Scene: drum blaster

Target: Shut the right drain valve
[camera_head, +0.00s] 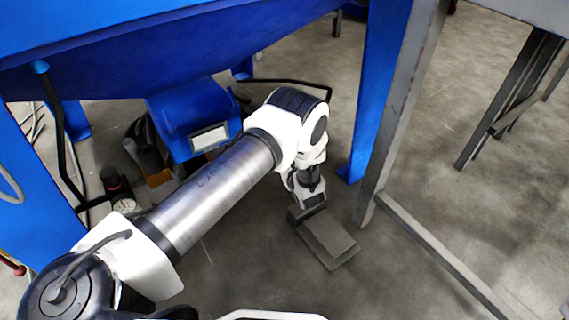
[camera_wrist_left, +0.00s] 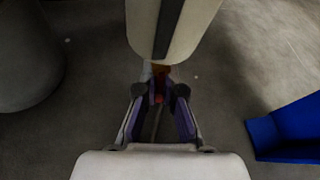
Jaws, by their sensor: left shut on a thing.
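My left arm reaches in from the lower left of the head view and bends down near the middle. In the left wrist view my left gripper (camera_wrist_left: 159,97) has its two dark purple-sided fingers drawn in on a small orange-red part (camera_wrist_left: 160,70). This part sits just below a pale, rounded body (camera_wrist_left: 170,30) with a dark stripe. I cannot tell for sure whether the orange-red part is the right drain valve's handle. The head view does not show the fingertips clearly. My right gripper is not in view.
A blue machine hull (camera_head: 200,50) hangs over the upper left, with a blue box (camera_head: 195,115) beneath it. A blue leg (camera_head: 375,90) and a grey post (camera_head: 408,95) stand to the right. Floor at lower right is mostly open.

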